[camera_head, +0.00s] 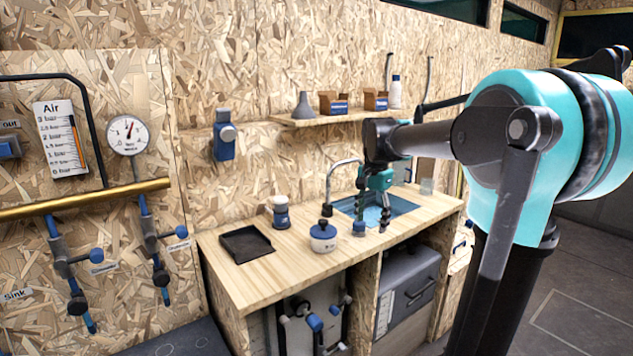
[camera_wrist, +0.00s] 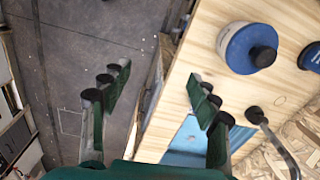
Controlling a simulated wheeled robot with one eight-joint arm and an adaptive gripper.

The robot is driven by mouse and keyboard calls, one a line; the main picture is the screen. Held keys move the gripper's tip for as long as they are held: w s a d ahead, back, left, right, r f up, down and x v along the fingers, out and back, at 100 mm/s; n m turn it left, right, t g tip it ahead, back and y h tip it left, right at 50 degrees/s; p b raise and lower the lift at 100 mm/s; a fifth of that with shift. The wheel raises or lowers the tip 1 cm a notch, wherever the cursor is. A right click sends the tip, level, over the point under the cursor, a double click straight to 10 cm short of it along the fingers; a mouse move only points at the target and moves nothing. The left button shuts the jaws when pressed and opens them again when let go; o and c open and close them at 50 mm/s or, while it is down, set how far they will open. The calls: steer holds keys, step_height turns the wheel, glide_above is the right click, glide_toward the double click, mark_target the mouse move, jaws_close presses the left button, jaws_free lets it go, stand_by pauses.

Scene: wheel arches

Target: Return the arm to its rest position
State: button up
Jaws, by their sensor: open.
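My gripper (camera_head: 371,220) hangs at the end of my arm, fingers pointing down, in front of the sink (camera_head: 398,207) in the head view. Its teal body shows, and the fingers are spread apart with nothing between them. In the wrist view my gripper (camera_wrist: 155,85) is open and empty. There its left finger appears over the grey floor (camera_wrist: 75,45) and its right finger over the worktop and blue sink (camera_wrist: 190,138). My arm reaches in from the right of the head view. Its exact height above the worktop is hard to tell.
The wooden worktop (camera_head: 285,262) holds a black tray (camera_head: 246,243), a white-and-blue jar (camera_head: 323,240), a blue-and-white container (camera_head: 280,212) and a faucet (camera_head: 330,185). A shelf (camera_head: 335,118) with boxes is on the wall behind. Open floor (camera_head: 590,270) lies at right.

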steer(key=s+d+f+n+t, duration=0.2)
steer(key=s+f+n, duration=0.2)
steer(key=s+f, duration=0.6)
steer(key=s+d+f+n+t, duration=0.1)
steer(key=s+f+n, duration=0.4)
steer(key=s+f, duration=0.5)
step_height(320, 180, down, 2)
steer(key=shift+s+d+f+n+t, duration=0.1)
steer(key=shift+s+d+n+t, duration=0.2)
steer(key=shift+d+t, duration=0.1)
steer(key=shift+a, duration=0.1)
